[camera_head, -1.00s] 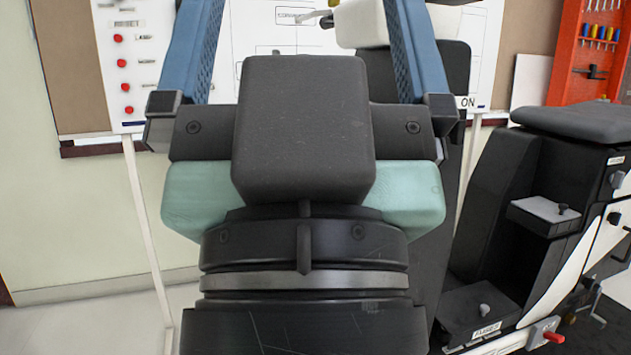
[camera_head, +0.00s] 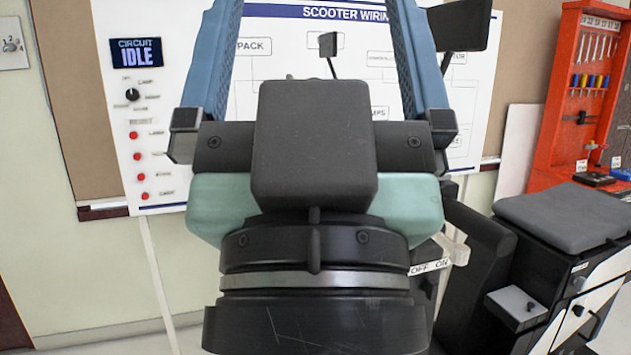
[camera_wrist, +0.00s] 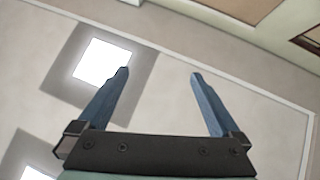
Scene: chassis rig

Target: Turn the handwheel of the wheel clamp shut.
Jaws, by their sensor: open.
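My gripper (camera_head: 313,8) points up and away in the head view, its two blue fingers spread wide with the tips cut off by the top edge. In the wrist view both fingertips show, and my gripper (camera_wrist: 160,73) is open with nothing between the fingers. Behind the fingers there is only ceiling with bright panels. I cannot make out the wheel clamp or its handwheel in either view. My wrist and gripper body hide the middle of the head view.
A black and white scooter chassis with a grey seat (camera_head: 565,215) stands at the right. A wiring board (camera_head: 160,110) with red buttons is on the wall behind. An orange tool rack (camera_head: 572,110) is at the far right.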

